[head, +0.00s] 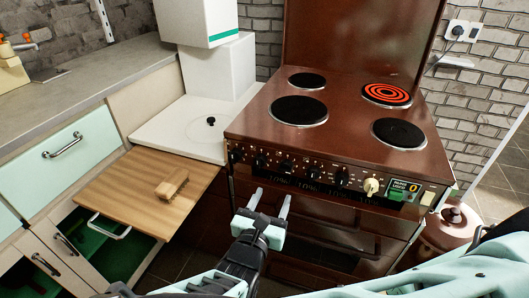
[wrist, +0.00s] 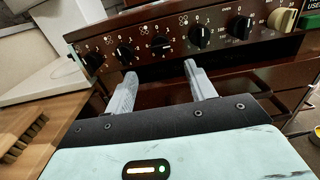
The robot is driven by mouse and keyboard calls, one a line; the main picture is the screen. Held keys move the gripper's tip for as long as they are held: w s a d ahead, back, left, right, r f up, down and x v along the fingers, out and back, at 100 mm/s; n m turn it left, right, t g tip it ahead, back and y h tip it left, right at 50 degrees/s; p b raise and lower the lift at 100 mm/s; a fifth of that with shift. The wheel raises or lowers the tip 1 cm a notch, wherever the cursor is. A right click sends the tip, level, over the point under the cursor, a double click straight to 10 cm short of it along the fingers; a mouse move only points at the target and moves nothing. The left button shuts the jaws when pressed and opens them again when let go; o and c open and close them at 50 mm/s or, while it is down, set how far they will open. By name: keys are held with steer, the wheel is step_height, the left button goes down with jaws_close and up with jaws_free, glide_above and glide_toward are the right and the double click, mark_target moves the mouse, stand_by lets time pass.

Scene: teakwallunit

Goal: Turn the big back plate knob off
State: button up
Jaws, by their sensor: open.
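The brown cooker (head: 258,133) has a row of black knobs on its front panel, with a cream knob (head: 371,187) at the right end. The back right plate (head: 387,94) glows red; the other plates are dark. I cannot tell which knob belongs to the glowing plate. My gripper (head: 270,203) is open and empty, in front of and below the panel, apart from it. In the wrist view its fingers (wrist: 160,78) point at the panel below the third knob from the left (wrist: 162,46). The fourth black knob (wrist: 199,36) is right of that.
A pulled-out wooden board (head: 135,196) with a brush (head: 172,183) on it lies left of my gripper. An open drawer (head: 105,228) is below it. A brown pot (head: 452,225) stands right of the cooker. The space directly before the knobs is clear.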

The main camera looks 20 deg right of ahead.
mark_target(284, 172)
steer(key=b+x, duration=0.2)
steer(key=x, duration=0.8)
steer(key=shift+w+d, duration=0.1)
steer(key=shift+d, duration=0.05)
steer(key=c, duration=1)
